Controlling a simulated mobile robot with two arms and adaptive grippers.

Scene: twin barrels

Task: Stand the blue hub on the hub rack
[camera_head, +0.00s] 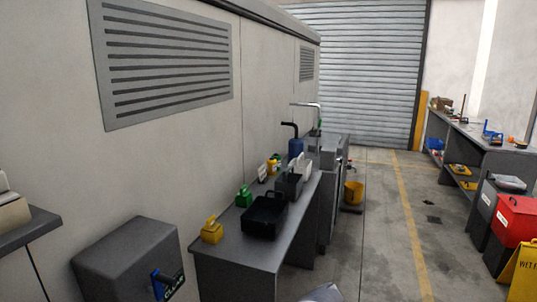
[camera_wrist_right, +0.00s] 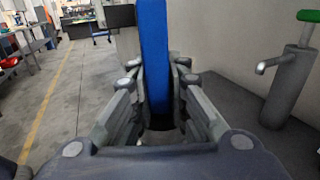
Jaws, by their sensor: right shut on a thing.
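My right gripper (camera_wrist_right: 157,75) shows in the right wrist view, with its fingers closed on both sides of an upright blue piece (camera_wrist_right: 154,45). This piece looks like the blue hub, seen as a tall flat blue band; its lower end is partly hidden between the fingers. Neither gripper shows in the head view, and my left gripper is in neither view. I cannot make out a hub rack for certain in either view.
A grey bench (camera_head: 222,262) along the left wall bears a black tray (camera_head: 264,216), a yellow block (camera_head: 212,231) and a green block (camera_head: 244,197). A grey post with a spout (camera_wrist_right: 285,85) stands right of my right gripper. The floor aisle (camera_head: 385,230) is clear.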

